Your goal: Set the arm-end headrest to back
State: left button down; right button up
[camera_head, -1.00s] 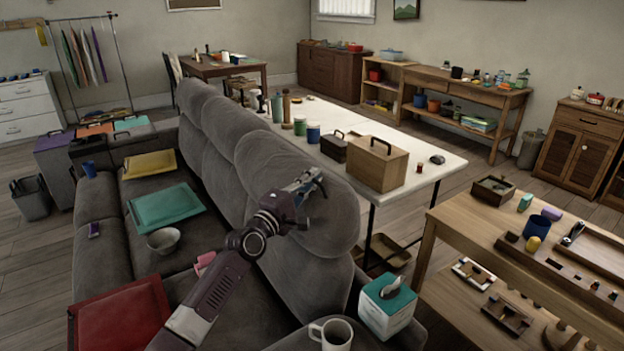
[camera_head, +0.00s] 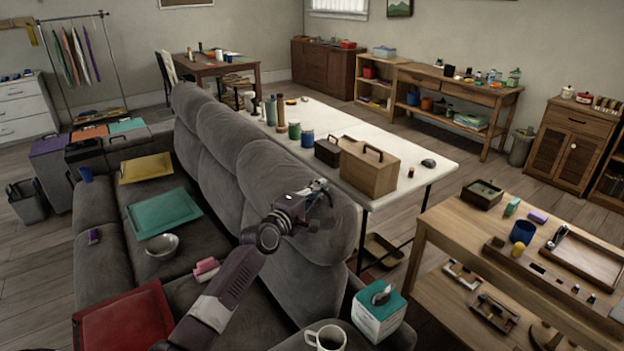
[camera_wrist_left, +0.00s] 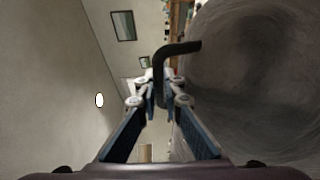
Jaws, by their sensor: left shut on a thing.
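The arm-end headrest (camera_head: 275,175) is the nearest rounded grey cushion in the row along the top of the sofa back. In the left wrist view its curved grey surface (camera_wrist_left: 255,75) fills the right side. My left gripper (camera_head: 322,190) is at the headrest's right part in the head view. In the left wrist view a dark bent lever (camera_wrist_left: 180,48) runs between the fingertips of my left gripper (camera_wrist_left: 158,100), which is shut on it. The lever's far end meets the headrest side. My right gripper is not in view.
A white table (camera_head: 345,125) stands behind the sofa with a wooden box (camera_head: 369,172) near the headrest. A tissue box (camera_head: 379,312) and a white mug (camera_head: 325,338) sit at the sofa's near end. A red tray (camera_head: 125,320) lies on the seat.

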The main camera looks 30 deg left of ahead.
aim_at(333, 190)
pick_arm(q)
jog(key=w+p, duration=0.1)
jog(key=w+d+g+p, duration=0.1)
jog(key=p, duration=0.1)
jog(key=w+p, duration=0.1)
jog(key=shift+w+d+m+g, duration=0.25)
jog(key=shift+w+m+g, duration=0.05)
jog(key=shift+w, duration=0.05)
jog(key=shift+w+d+f+g+p, duration=0.2)
jog(key=shift+w+f+g+p, duration=0.1)
jog(key=shift+p, duration=0.15)
jog(key=c, duration=2.3)
grip_release()
jog(key=shift+c, duration=0.2)
jog(key=shift+w+f, duration=0.15)
jog(key=shift+w, duration=0.05)
jog(key=shift+s, duration=0.1)
jog(key=v, duration=1.1)
jog(key=shift+s+d, duration=0.15)
jog(key=shift+s, duration=0.25)
